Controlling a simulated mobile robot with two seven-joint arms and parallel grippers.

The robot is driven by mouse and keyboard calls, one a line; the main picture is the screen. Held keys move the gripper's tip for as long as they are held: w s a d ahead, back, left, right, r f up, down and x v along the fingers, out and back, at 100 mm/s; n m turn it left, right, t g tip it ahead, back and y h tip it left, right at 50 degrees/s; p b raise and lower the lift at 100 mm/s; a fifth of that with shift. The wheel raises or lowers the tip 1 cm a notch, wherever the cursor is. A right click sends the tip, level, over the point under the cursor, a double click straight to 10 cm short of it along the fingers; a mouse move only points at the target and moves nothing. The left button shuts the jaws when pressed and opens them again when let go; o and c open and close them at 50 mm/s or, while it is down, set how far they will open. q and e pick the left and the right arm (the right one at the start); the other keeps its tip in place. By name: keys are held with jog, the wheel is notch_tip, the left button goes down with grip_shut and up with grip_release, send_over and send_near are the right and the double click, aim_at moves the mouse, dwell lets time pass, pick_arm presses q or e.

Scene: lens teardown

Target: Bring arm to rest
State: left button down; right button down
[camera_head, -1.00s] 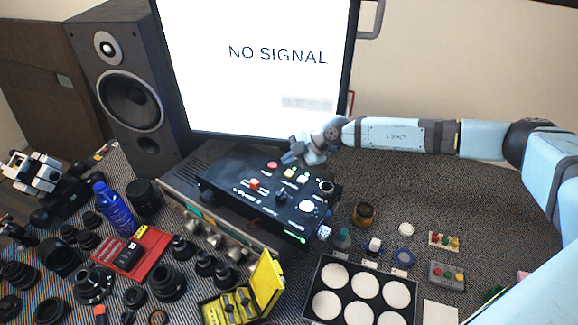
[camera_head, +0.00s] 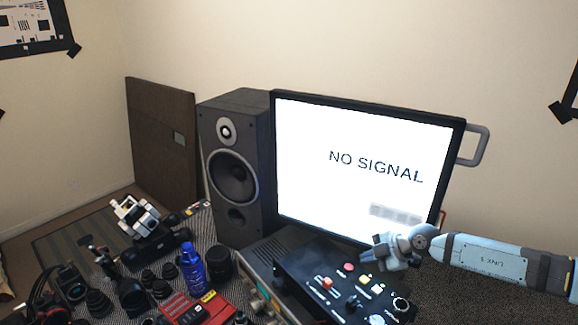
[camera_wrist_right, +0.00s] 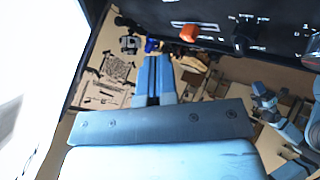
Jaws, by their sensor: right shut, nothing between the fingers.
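My right arm comes in from the right in the head view. Its gripper (camera_head: 385,252) hangs over the back part of the black control box (camera_head: 318,292), in front of the monitor's lower right. In the right wrist view the two blue-grey fingers (camera_wrist_right: 154,78) lie together, shut with nothing between them. The control box's dark face, with an orange knob (camera_wrist_right: 189,33), shows above them there. I cannot tell whether the gripper touches the box.
The monitor (camera_head: 350,150) reading "NO SIGNAL" stands close behind the gripper, with a speaker (camera_head: 232,175) to its left. A blue bottle (camera_head: 191,270), a red tray (camera_head: 205,308) and several black lens parts crowd the front left.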

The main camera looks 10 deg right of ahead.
jog(key=s+a+r+m+t+y, duration=0.2)
jog(key=s+a+r+m+t, duration=0.25)
jog(key=a, duration=0.45)
jog(key=s+a+r+m+t+y, duration=0.1)
jog(key=s+a+r+m+t, duration=0.2)
jog(key=a+r+t, duration=0.45)
jog(key=s+d+f+m+g+h, duration=0.3)
jog(key=s+d+f+g, duration=0.15)
jog(key=s, duration=0.55)
jog(key=s+d+f+m+g+h, duration=0.3)
jog(key=s+f+m+g+h, duration=0.15)
jog(key=s, duration=0.55)
jog(key=s+d+f+m+g+h, duration=0.3)
jog(key=s+d+f+g, duration=0.15)
jog(key=s, duration=0.55)
jog(key=w+a+f+t+y, duration=0.1)
jog(key=w+a+f+t, duration=0.1)
jog(key=f, duration=0.2)
jog(key=w+a+f+t+y, duration=0.1)
jog(key=w+a+f+t, duration=0.1)
jog(key=f, duration=0.3)
jog(key=w+a+f+n+t+y, duration=0.1)
jog(key=a+f+t, duration=0.1)
jog(key=f+t, duration=0.1)
jog(key=shift+w+f, duration=0.4)
jog(key=shift+f, duration=0.45)
